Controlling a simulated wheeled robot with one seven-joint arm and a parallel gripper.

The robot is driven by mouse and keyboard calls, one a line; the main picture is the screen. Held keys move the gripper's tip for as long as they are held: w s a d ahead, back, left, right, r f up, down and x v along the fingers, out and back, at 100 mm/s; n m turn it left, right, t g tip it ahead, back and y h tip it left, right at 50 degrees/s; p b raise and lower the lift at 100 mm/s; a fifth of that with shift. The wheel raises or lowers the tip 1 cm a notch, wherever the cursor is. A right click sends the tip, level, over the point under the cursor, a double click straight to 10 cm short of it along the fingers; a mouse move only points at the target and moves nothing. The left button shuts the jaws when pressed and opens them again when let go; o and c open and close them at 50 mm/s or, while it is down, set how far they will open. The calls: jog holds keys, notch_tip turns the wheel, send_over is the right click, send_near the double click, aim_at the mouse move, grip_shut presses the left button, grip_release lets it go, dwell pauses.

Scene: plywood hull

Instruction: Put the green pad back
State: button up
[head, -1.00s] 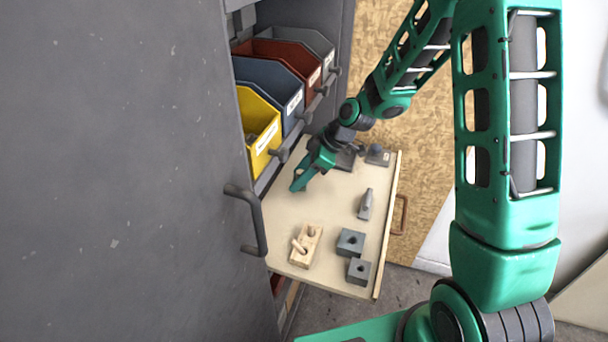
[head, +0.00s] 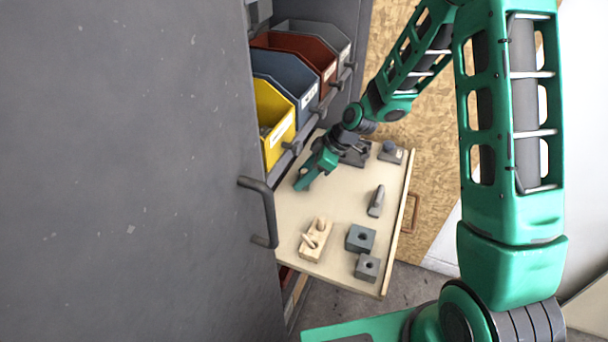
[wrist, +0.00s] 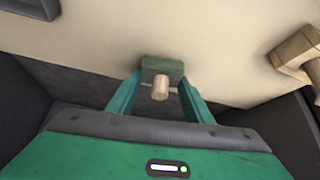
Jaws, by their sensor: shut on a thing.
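My gripper (wrist: 162,80) is shut on a green pad (wrist: 174,66) with a round wooden knob (wrist: 160,90) in the wrist view. The pad's dark green edge shows between the two teal fingers, above the pale board. In the head view my gripper (head: 303,184) is over the left side of the pull-out board (head: 338,200), close to the yellow bin. The pad is too small or hidden to make out there. I cannot tell whether the pad touches the board.
The board carries a wooden block with pegs (head: 315,241), two grey blocks with holes (head: 360,238) (head: 367,267), a grey upright piece (head: 376,201) and a dark knobbed piece (head: 390,153). A yellow bin (head: 281,140) stands left. A grey door with handle (head: 268,215) is nearer.

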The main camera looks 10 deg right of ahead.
jog(key=o, duration=1.2)
jog(key=v, duration=1)
jog(key=shift+d+r, duration=0.1)
jog(key=shift+r, duration=0.2)
